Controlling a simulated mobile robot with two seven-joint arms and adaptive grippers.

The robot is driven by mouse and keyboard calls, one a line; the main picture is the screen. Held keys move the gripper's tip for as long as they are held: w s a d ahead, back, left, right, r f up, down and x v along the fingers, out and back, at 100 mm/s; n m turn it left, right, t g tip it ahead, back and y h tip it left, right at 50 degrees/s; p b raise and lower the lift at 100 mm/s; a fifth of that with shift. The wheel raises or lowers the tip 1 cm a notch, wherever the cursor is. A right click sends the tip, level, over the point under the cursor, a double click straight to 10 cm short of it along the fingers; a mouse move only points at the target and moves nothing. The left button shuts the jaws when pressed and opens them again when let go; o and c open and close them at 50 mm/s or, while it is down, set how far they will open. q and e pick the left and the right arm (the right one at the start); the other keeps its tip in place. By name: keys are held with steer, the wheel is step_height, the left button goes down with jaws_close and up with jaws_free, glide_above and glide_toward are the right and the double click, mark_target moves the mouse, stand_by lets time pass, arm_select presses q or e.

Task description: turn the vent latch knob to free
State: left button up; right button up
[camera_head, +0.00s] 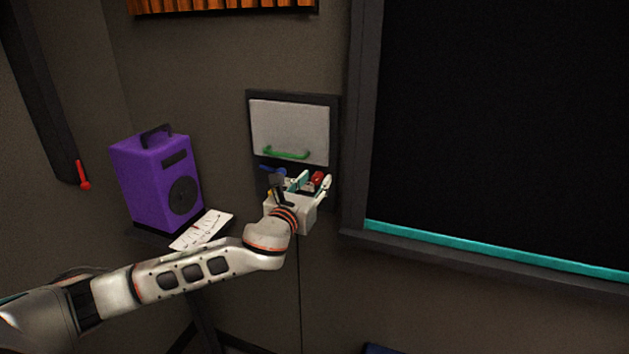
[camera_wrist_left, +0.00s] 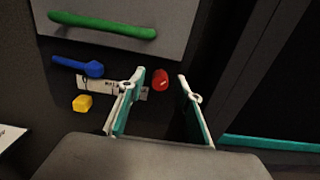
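A panel (camera_head: 252,180) on the wall carries a blue lever (camera_wrist_left: 80,66), a yellow knob (camera_wrist_left: 82,103) and a red knob (camera_wrist_left: 160,79) below a light flap with a green handle (camera_wrist_left: 102,25). A white label (camera_wrist_left: 96,86) lies behind them, too small to read. I cannot tell by name which is the vent latch knob. My left gripper (camera_head: 312,184) is open in front of the panel. In the left wrist view its fingers stand apart, and the red knob shows between their tips; contact is not visible. My right gripper is not in view.
A purple speaker (camera_head: 150,185) stands left of the panel, with a white paper sheet (camera_head: 202,230) beside it. A large dark framed screen or window (camera_head: 500,130) with a teal strip is to the right. A red-tipped lever (camera_head: 84,180) is at far left.

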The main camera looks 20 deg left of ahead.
arm_select(q)
steer(key=shift+w, duration=0.15)
steer(key=shift+c, duration=0.3)
jaws_close()
